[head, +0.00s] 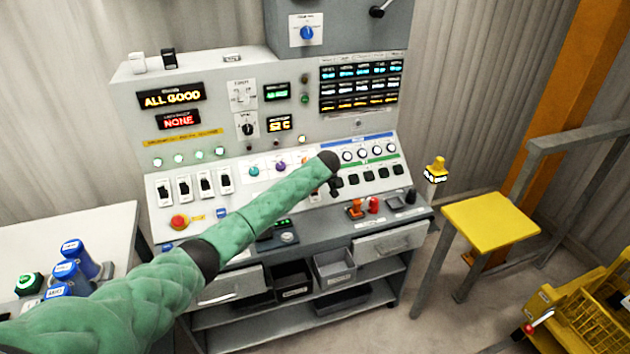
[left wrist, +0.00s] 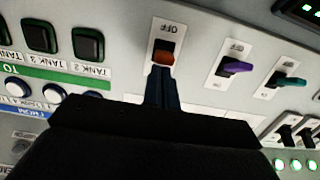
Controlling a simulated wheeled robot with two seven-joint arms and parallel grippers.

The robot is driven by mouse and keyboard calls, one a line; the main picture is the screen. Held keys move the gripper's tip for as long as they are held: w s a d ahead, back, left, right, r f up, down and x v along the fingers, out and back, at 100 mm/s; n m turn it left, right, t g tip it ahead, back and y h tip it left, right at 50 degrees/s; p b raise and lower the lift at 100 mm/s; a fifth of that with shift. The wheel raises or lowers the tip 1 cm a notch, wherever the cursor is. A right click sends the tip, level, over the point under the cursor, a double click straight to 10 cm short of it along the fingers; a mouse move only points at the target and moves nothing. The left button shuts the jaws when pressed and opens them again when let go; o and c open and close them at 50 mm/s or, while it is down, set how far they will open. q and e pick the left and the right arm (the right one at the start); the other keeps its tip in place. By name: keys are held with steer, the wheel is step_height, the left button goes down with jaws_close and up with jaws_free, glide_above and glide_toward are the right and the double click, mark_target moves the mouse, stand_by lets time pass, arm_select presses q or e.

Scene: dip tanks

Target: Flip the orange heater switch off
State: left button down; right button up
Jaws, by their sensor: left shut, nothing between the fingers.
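The orange heater switch (left wrist: 164,58) sits on a white plate, its OFF label reading upside down at the picture's top. A dark patch lies between the lever and that label. I cannot tell for certain which way the lever is set. In the head view the switch (head: 304,161) shows as a small orange spot just left of my wrist. My left gripper (left wrist: 163,88) is shut and empty, its fingertips right at the orange lever; I cannot tell whether they touch. The gripper (head: 336,187) is dark and small in the head view. My right gripper is out of view.
A purple switch (left wrist: 236,66) and a teal switch (left wrist: 290,82) sit beside the orange one. Black tank buttons (left wrist: 88,44) lie on its other side. Black-lever switches (head: 206,185) and a red emergency button (head: 180,222) are further left on the panel.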

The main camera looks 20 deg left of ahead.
arm_select(q)
steer(key=shift+s+t, duration=0.1)
steer(key=shift+t, duration=0.2)
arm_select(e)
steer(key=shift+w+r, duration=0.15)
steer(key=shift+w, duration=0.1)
arm_select(q)
steer(key=shift+d, duration=0.1)
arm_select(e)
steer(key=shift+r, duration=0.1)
arm_select(q)
steer(key=shift+s+d+r+p, duration=0.2)
steer(key=shift+s+d+p, duration=0.15)
steer(key=shift+s+p, duration=0.4)
steer(key=shift+w, duration=0.1)
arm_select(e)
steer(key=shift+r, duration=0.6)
